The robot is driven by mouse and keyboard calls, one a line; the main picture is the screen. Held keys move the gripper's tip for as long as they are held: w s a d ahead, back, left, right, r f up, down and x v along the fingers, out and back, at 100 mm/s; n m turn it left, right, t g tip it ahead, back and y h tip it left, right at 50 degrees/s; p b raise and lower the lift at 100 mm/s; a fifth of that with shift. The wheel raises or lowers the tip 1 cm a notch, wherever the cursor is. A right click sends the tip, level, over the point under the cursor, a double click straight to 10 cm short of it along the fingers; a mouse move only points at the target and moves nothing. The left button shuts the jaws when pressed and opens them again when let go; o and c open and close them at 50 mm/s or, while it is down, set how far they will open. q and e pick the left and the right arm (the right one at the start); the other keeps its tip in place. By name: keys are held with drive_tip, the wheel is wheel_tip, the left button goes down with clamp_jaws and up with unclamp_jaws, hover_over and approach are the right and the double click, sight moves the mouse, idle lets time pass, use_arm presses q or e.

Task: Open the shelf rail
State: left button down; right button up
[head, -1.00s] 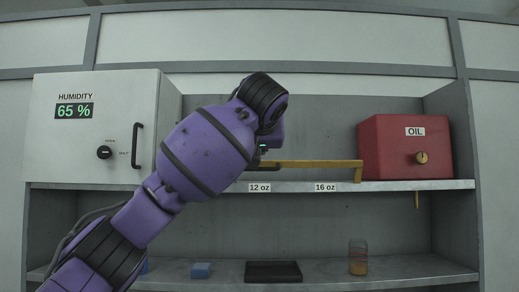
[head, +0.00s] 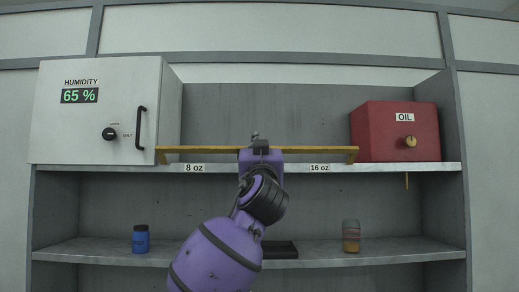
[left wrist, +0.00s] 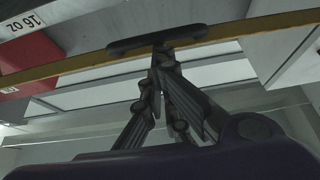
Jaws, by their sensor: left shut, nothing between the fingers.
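The yellow shelf rail (head: 208,150) runs level along the front of the upper shelf, with its bent-down ends at the shelf edge. It also crosses the left wrist view (left wrist: 75,66), where a dark handle (left wrist: 157,39) sits on it. My left gripper (left wrist: 157,60) is shut and empty, its fingertips close to the middle of the handle. I cannot tell whether they touch it. In the head view my left wrist is in front of the rail's middle and hides the handle and most of the gripper. My right gripper is not in view.
A white humidity cabinet (head: 76,137) is at left and a red oil box (head: 375,130) at right on the upper shelf (head: 410,168). On the lower shelf are a blue jar (head: 140,239), a dark tray (head: 284,250) and an amber jar (head: 351,236).

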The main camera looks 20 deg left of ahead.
use_arm(q)
wheel_tip(320, 180, down, 7)
drive_tip(key=t+b, duration=0.3)
drive_tip(key=b, duration=0.4)
drive_tip(key=shift+f+y, duration=0.2)
drive_tip(key=shift+y, duration=0.2)
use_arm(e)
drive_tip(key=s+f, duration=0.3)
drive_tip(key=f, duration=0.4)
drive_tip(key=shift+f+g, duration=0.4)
use_arm(q)
drive_tip(key=shift+w+f, duration=0.15)
drive_tip(key=shift+f, duration=0.05)
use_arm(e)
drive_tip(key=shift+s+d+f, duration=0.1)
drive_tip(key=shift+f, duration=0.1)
use_arm(q)
drive_tip(key=shift+a+r, duration=0.1)
drive_tip(key=shift+r, duration=0.05)
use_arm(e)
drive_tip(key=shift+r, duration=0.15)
